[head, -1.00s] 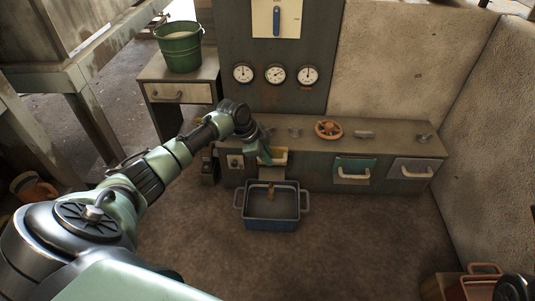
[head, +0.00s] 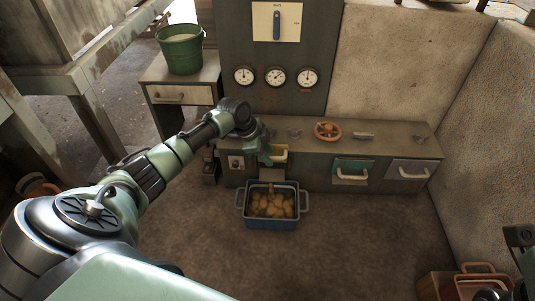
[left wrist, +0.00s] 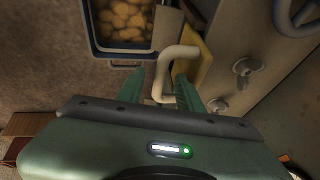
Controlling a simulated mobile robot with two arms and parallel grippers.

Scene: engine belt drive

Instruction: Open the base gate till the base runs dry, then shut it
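The gate is a yellow panel (head: 280,158) with a white handle (left wrist: 168,72), low on the grey bench front. My left gripper (left wrist: 160,78) is at this handle, with one green finger on each side of it. Whether the fingers press on the handle is unclear. A blue tub (head: 270,223) stands on the floor below and holds several yellow-brown lumps (head: 272,206). One lump shows higher, at the tub's back edge below the gate. The lumps also show in the left wrist view (left wrist: 122,20). The inside of the base is hidden. My right gripper is not clearly seen.
Right of the gate are a teal panel (head: 352,163) and a grey panel (head: 412,163), each with a white handle. A handwheel (head: 327,131) lies on the bench top. A green bucket (head: 180,50) stands on a side cabinet. Floor around the tub is clear.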

